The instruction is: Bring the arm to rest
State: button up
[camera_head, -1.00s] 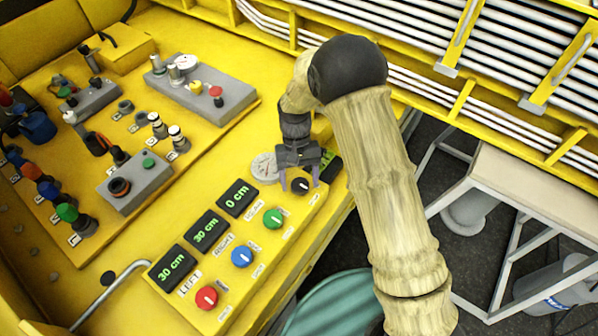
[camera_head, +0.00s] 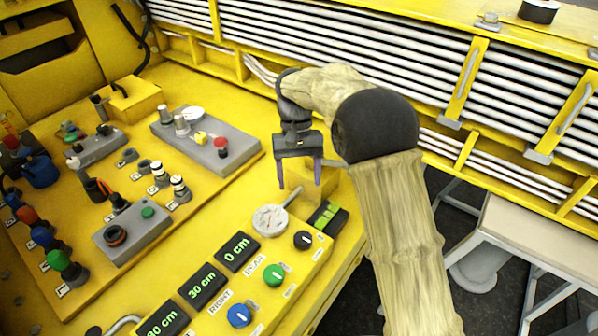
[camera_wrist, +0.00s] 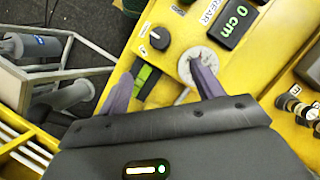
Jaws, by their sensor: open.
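My gripper (camera_head: 299,183) is open and empty. In the head view it hangs above the yellow console, with its two purple fingers pointing down, behind a round grey gauge (camera_head: 270,220) and a black knob (camera_head: 303,240). In the wrist view the gripper (camera_wrist: 158,80) shows its fingers spread apart over the gauge (camera_wrist: 197,65) and beside the black knob (camera_wrist: 159,38). One finger partly covers the gauge. My arm is bent, with its elbow to the right of the console. I cannot see the gripper touching anything.
The console carries a green knob (camera_head: 274,275), a blue knob (camera_head: 239,315) and digital displays, one reading 0 cm (camera_head: 237,251). A grey switch box (camera_head: 205,140) stands left of the gripper. White pipes (camera_head: 350,60) run behind the arm. A pale bench (camera_head: 545,235) stands at the right.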

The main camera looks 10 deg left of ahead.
jog(key=shift+v, duration=0.75)
jog(key=s+d+f+m+t+y, duration=0.1)
jog(key=s+d+m+t+y, duration=0.15)
jog(key=d, duration=1.35)
jog(key=s+d+f+m+t, duration=0.2)
jog(key=s+d+f+t, duration=0.1)
jog(key=s+d, duration=0.8)
jog(key=shift+s+d+t+h, duration=0.2)
jog(key=shift+d+t+h, duration=0.3)
jog(key=shift+d, duration=0.3)
jog(key=shift+f, duration=0.1)
